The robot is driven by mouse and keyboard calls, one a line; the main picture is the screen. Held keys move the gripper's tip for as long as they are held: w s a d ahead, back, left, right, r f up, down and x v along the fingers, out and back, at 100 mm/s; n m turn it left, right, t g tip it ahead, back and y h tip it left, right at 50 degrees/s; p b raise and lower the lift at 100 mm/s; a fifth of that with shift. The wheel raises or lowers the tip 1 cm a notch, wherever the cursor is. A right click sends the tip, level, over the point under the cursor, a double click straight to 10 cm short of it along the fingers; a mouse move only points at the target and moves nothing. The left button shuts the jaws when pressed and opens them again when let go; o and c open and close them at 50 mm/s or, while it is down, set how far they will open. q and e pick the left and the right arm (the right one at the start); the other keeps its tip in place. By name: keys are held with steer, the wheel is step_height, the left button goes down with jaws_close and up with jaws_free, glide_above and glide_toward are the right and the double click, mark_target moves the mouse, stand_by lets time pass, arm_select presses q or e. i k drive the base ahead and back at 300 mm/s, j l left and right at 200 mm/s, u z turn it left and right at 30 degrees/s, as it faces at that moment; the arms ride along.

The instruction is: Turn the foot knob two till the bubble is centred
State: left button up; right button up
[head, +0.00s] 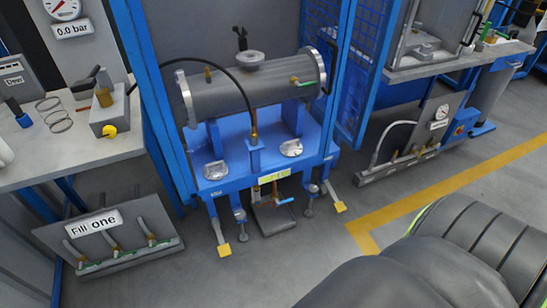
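A grey flanged shell (255,90) lies level on a blue stand (232,180) in the middle of the head view. A small yellow-green strip (273,174), which looks like the bubble level, sits on the stand's front edge. The bubble is too small to make out. Below the front edge are two screw feet, a left one (240,214) and a right one (310,190). I cannot read which foot knob is two. Neither of my grippers is in view.
Yellow-ended bars (222,250) and (339,207) stick out by the feet. A grey box with a valve (272,217) stands beneath the stand. Blue mesh panels (366,60) flank it at right. A "Fill one" manifold (110,236) is left. Floor in front is clear.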

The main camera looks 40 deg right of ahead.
mark_target(313, 189)
steer(key=l+u, duration=0.2)
steer(key=l, duration=0.25)
steer(key=k+l+u, duration=0.1)
steer(key=l+u, duration=0.15)
steer(key=l, duration=0.15)
steer(key=k+l+u, duration=0.2)
steer(key=l, duration=0.2)
steer(key=l+u, duration=0.2)
steer(key=l, duration=0.2)
steer(key=k+l+u, duration=0.25)
steer(key=i+l, duration=0.05)
steer(key=l, duration=0.1)
